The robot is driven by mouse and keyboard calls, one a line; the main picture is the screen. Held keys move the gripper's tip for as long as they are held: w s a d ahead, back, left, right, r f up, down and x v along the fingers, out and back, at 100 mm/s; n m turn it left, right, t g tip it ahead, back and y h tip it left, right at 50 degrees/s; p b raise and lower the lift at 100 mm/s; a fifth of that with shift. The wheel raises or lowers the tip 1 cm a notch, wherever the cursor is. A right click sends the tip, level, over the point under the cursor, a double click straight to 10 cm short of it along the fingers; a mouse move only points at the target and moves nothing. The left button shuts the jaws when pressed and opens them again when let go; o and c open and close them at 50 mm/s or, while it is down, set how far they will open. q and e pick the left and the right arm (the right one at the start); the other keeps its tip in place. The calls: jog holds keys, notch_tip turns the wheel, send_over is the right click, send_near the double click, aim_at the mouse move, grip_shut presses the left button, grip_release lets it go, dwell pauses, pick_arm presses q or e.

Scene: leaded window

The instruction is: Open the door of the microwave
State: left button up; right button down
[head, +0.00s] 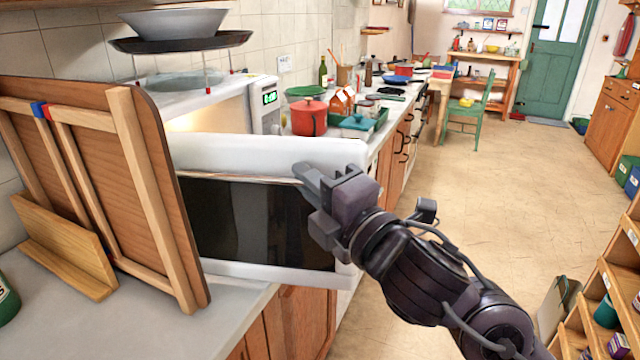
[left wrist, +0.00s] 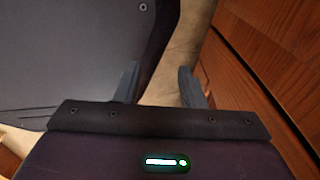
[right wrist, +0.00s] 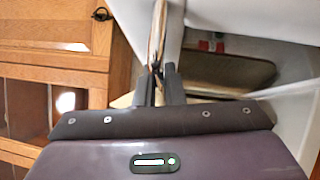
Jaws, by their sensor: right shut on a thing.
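The microwave (head: 262,112) stands on the counter with a lit interior and a green display. Its door (head: 265,155), white-framed with a dark pane, is swung well out toward me over the counter's front edge. My right gripper (head: 312,190) is at the outer face of the door near its free end. In the right wrist view its fingers (right wrist: 160,85) are closed on a thin upright bar (right wrist: 157,35) of the door, seemingly its handle. My left gripper (left wrist: 158,88) shows only in the left wrist view, fingers apart and empty, near brown wooden fronts (left wrist: 265,60).
A wooden rack-like board (head: 150,200) stands on the near counter and hides part of the door and microwave. A tiered stand (head: 180,43) sits on top of the microwave. A red pot (head: 309,118) is beyond it. The floor (head: 470,190) to the right is open.

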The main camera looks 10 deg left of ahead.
pick_arm(q)
jog(key=shift+s+a, duration=0.1)
jog(key=shift+a, duration=0.1)
pick_arm(e)
jog(key=c, duration=1.5)
grip_release()
